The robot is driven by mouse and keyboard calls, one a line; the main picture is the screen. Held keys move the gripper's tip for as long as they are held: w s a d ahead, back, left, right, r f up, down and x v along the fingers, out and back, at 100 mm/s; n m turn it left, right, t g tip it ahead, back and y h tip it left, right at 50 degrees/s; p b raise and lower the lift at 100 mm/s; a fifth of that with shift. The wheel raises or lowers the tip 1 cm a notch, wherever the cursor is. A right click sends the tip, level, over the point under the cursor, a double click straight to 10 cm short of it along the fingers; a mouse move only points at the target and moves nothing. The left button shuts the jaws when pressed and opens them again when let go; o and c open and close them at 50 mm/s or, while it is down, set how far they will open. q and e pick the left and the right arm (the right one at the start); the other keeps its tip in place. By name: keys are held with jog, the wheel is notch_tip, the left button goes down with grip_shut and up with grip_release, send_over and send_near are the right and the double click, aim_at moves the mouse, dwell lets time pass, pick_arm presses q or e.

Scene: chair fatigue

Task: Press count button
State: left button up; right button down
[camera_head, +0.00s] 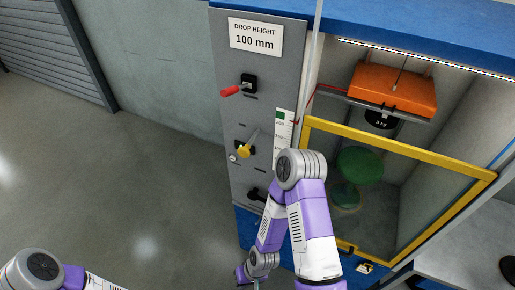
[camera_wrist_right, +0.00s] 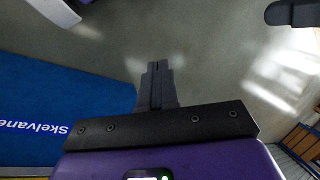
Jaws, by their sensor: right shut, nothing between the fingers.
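The grey control panel (camera_head: 235,120) stands upright left of the test cabinet. A small round pale button (camera_head: 233,158) sits on it beside a yellow-handled lever (camera_head: 245,151); I cannot tell whether it is the count button. My right gripper, low in front of the panel's foot, is mostly hidden in the head view by my purple and white arm. In the right wrist view its fingers (camera_wrist_right: 157,87) are together, with nothing between them, pointing over grey floor. They are apart from the panel. My left gripper is out of view; only a left arm link shows at bottom left.
A red-handled lever (camera_head: 231,91) and a black knob (camera_head: 255,194) stick out of the panel. A yellow frame (camera_head: 400,147) fronts the cabinet, with an orange weight block (camera_head: 393,90) and green stool (camera_head: 359,166) behind it. Floor left of the panel is clear.

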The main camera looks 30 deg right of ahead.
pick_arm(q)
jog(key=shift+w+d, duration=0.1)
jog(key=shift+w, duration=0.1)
pick_arm(e)
jog(key=shift+w+d, duration=0.1)
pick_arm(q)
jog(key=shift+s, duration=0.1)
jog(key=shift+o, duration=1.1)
pick_arm(e)
jog(key=w+d+r+m+t+h+b, duration=0.1)
jog(key=w+r+t+h+b, duration=0.2)
jog(key=w, duration=0.6)
jog(key=w+d+r+m+t+h+b, duration=0.1)
jog(key=w+d+r+t+b, duration=0.25)
jog(key=w, duration=0.55)
pick_arm(q)
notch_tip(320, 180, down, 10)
jog(key=b, duration=0.3)
pick_arm(e)
jog(key=w+a+r+m+t+h, duration=0.1)
jog(key=w+r+m+t, duration=0.1)
jog(key=r, duration=0.7)
jog(key=w+a+r+m+t+h, duration=0.1)
jog(key=w+r+m+t, duration=0.1)
jog(key=w+r+t, duration=0.2)
notch_tip(320, 180, up, 5)
jog(key=t, duration=0.3)
